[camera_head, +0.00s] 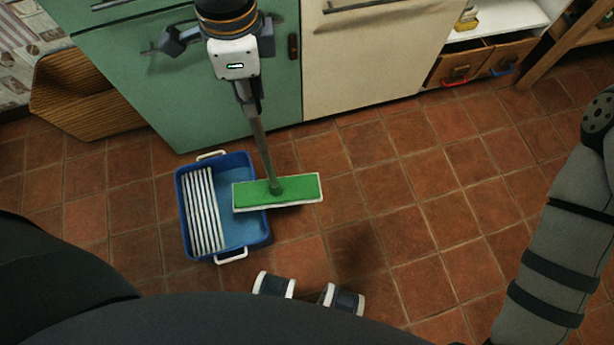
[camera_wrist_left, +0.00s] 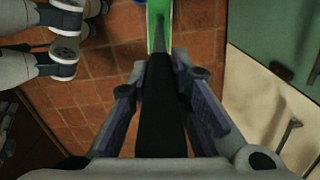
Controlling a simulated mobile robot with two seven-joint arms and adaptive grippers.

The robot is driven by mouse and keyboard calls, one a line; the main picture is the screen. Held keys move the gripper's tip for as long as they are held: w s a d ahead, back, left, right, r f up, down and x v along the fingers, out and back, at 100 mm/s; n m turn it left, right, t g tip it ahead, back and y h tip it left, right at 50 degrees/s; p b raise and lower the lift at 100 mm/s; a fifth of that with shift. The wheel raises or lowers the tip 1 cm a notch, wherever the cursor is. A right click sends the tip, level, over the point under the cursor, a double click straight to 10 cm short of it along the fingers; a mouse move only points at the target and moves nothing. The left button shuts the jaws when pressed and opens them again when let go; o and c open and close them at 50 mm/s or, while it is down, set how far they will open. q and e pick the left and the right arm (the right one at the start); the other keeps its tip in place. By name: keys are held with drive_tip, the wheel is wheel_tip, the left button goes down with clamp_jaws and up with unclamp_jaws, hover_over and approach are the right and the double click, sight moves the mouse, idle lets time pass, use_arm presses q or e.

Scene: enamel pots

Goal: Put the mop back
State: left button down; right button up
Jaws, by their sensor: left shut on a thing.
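The mop has a dark grey handle and a flat green head (camera_head: 299,188) with a white lower edge. My left gripper (camera_head: 248,92) is shut on the mop's handle, which runs down to the head. In the left wrist view the dark handle (camera_wrist_left: 161,110) lies between the two fingers of the left gripper (camera_wrist_left: 160,92). A blue bucket (camera_head: 240,232) with white slats and white end handles stands on the floor. The mop head overlaps the bucket's right side and extends past its rim; I cannot tell whether they touch. My right gripper is out of view.
A green cabinet (camera_head: 130,80) and a cream cabinet (camera_head: 375,60) stand behind the bucket. A woven basket (camera_head: 85,105) is at the left, wooden drawers (camera_head: 480,62) at the upper right. The tiled floor (camera_head: 430,210) right of the mop is clear.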

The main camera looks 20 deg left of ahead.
use_arm(q)
wheel_tip(320, 180, down, 16)
drive_tip(key=w+m+b, duration=0.3)
drive_tip(key=m+b, duration=0.9)
drive_tip(key=m, duration=0.4)
drive_tip(key=w+d+f+b, duration=0.3)
drive_tip(key=w+f+b, duration=0.2)
drive_tip(key=w+f, duration=0.7)
drive_tip(key=shift+w+d+f+t, duration=0.15)
drive_tip(key=shift+w+d+t, duration=0.15)
drive_tip(key=shift+w, duration=0.35)
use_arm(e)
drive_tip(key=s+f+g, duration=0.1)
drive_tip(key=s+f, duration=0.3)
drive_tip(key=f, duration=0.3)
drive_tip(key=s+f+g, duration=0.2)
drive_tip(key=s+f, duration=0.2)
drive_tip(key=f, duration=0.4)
use_arm(q)
drive_tip(key=shift+f, duration=0.1)
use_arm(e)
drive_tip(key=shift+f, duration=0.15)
